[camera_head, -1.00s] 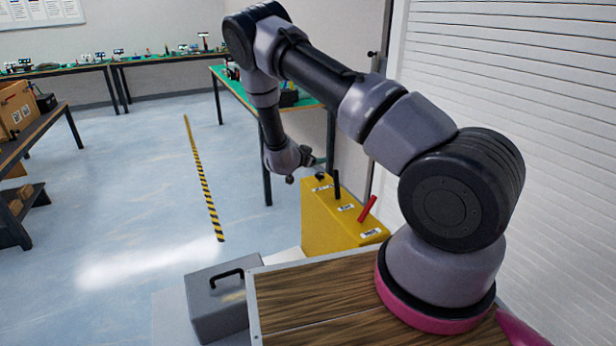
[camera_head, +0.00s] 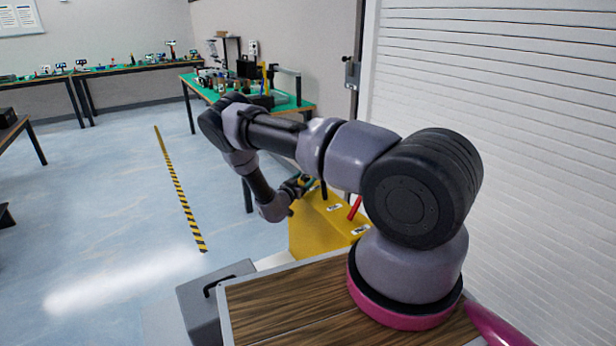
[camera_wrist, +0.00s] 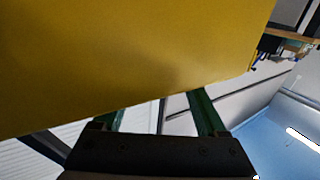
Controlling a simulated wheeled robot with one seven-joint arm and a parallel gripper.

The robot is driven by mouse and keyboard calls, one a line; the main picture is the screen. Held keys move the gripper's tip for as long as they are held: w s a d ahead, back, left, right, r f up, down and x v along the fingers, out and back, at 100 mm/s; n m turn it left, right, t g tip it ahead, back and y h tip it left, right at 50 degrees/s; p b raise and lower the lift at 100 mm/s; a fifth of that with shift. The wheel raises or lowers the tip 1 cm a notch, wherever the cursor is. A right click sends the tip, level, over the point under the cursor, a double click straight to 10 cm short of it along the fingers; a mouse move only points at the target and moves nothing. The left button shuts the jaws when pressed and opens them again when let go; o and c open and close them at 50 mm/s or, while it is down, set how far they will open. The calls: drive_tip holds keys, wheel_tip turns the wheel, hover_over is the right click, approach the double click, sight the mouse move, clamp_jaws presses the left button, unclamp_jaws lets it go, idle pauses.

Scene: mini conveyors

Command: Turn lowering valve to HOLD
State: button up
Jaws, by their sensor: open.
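The yellow control box (camera_head: 312,232) stands beyond the wooden deck, with a black lever (camera_head: 324,190), a red lever (camera_head: 355,207) and small white labels on top. The labels are too small to read, so I cannot tell which control is the lowering valve. My gripper (camera_head: 304,184) is at the far left end of the box top, beside the black lever. That end of the top is partly hidden by my gripper. In the wrist view a plain yellow face of the box (camera_wrist: 130,50) lies ahead of my open, empty gripper (camera_wrist: 158,102); no lever shows there.
A grey case with a black handle (camera_head: 190,305) stands left of the wooden deck (camera_head: 290,300). A green-topped bench (camera_head: 300,108) with equipment is behind the box. A white shutter (camera_head: 500,120) closes off the right. Open floor lies left, with a striped line (camera_head: 178,190).

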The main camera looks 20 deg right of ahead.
drive_tip(key=shift+x, duration=1.5)
clamp_jaws()
drive_tip(key=shift+m+g+h, duration=0.4)
drive_tip(key=shift+g, duration=0.1)
drive_tip(key=m+g+h, duration=0.1)
drive_tip(key=m+g, duration=0.1)
drive_tip(key=m+g+h, duration=0.1)
drive_tip(key=g, duration=0.2)
drive_tip(key=s+m+g+h, duration=0.1)
drive_tip(key=m+g, duration=0.1)
drive_tip(key=g, duration=0.1)
drive_tip(key=shift+s+d+m, duration=0.15)
drive_tip(key=shift+d+m, duration=0.15)
drive_tip(key=shift+d, duration=0.05)
drive_tip(key=shift+s+m+g, duration=0.2)
drive_tip(key=shift+m+g, duration=0.75)
drive_tip(key=shift+g, duration=0.55)
drive_tip(key=shift+s+m+g, duration=0.25)
drive_tip(key=shift+m+g, duration=0.7)
drive_tip(key=shift+g, duration=0.85)
